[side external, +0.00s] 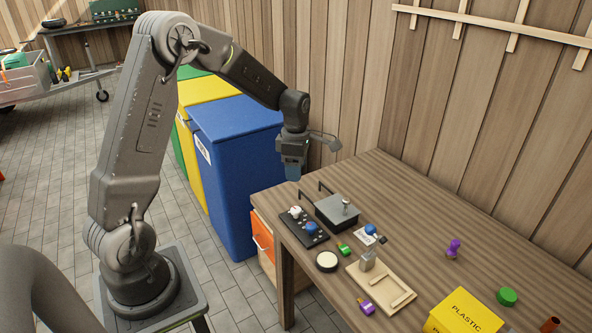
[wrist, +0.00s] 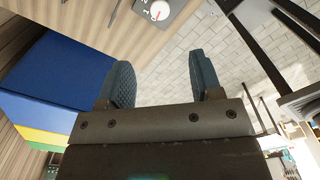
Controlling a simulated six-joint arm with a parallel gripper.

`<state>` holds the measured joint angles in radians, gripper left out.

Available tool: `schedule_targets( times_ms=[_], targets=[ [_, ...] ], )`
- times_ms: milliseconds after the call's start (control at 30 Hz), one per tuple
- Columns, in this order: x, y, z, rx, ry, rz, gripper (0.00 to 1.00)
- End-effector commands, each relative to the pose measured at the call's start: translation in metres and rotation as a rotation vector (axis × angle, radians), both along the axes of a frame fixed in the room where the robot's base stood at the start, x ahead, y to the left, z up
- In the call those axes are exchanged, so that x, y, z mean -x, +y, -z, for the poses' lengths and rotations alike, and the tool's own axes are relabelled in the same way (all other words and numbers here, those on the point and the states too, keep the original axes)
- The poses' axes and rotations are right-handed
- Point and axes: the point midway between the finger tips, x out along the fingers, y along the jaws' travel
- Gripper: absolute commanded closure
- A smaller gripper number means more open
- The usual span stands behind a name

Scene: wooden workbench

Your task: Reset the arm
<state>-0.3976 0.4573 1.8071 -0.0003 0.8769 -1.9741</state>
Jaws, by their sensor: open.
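My gripper (side external: 292,172) hangs from the raised arm with its fingers pointing down, just beyond the far left corner of the workbench (side external: 490,235). It is above the bench height, beside the blue bin. In the wrist view my gripper (wrist: 155,80) shows two blue-grey fingers spread apart with nothing between them. A white dial with a red mark (wrist: 158,10) shows beyond the fingertips at the top of the wrist view.
A grey box with a lever (side external: 338,211), a black panel with a blue knob (side external: 304,228), a wooden tray (side external: 381,285) and a yellow box (side external: 462,315) stand on the bench. The blue bin (side external: 240,175) stands close to my gripper. A wooden wall (side external: 350,80) rises behind.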

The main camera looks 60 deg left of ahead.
Motion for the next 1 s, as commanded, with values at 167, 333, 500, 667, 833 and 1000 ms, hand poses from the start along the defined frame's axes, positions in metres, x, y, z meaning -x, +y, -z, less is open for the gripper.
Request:
schedule_targets(
  times_ms=[167, 333, 500, 667, 833, 1000],
  targets=[
    [0.001, -0.003, -0.004, -0.003, -0.007, 0.026, 0.41],
    [0.014, -0.029, -0.042, -0.031, -0.06, 0.285, 0.41],
    [0.05, -0.073, -0.094, -0.102, -0.136, 0.75, 0.41],
    [0.093, -0.11, -0.128, -0.197, -0.193, 1.199, 0.41],
    [0.144, -0.141, -0.149, -0.329, -0.233, 1.668, 0.41],
    [0.186, -0.161, -0.155, -0.47, -0.246, 2.052, 0.41]
  ],
)
